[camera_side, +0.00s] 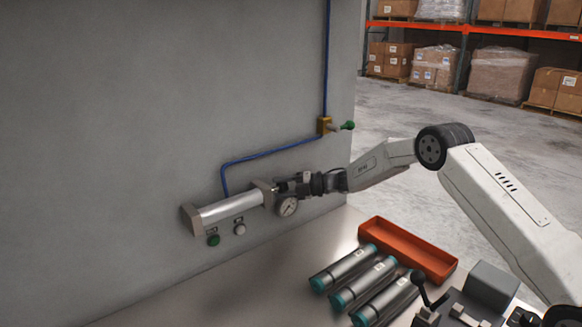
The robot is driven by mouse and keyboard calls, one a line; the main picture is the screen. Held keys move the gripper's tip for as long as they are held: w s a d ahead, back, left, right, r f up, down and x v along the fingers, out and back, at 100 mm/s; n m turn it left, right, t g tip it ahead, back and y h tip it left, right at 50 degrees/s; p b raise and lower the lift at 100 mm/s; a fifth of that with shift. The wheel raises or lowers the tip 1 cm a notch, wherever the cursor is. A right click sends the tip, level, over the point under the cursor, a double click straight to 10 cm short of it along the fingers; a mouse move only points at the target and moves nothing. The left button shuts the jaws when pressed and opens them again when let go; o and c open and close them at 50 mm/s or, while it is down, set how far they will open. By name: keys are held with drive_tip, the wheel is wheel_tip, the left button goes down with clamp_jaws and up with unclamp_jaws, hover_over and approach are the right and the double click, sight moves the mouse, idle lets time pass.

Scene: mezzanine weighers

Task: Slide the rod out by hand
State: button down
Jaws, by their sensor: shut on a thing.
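A silver air cylinder (230,208) is mounted on the grey wall, slanting slightly up to the right, with a grey cap at each end. My gripper (287,186) is at its right end cap, shut on the end of the rod. The dark fingers hide most of the rod, so I cannot tell how far it stands out of the cylinder. A round gauge (288,207) sits just below my gripper, close to it. A blue air line (270,152) runs from the cylinder's upper side to a brass valve (324,126) with a green-tipped lever (347,126).
A green button (213,240) and a pale button (239,229) sit under the cylinder. On the bench are an empty orange tray (437,263), several teal-ended cylinders (346,268) and a dark clamp-like fixture (470,308). The bench below the wall cylinder is clear.

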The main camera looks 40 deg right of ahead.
drive_tip(key=d, duration=0.7)
drive_tip(key=shift+a, duration=0.1)
drive_tip(key=shift+c, duration=1.3)
unclamp_jaws()
drive_tip(key=v, duration=0.7)
drive_tip(key=shift+s+d, duration=0.25)
drive_tip(key=shift+s, duration=0.05)
drive_tip(key=shift+r, duration=0.1)
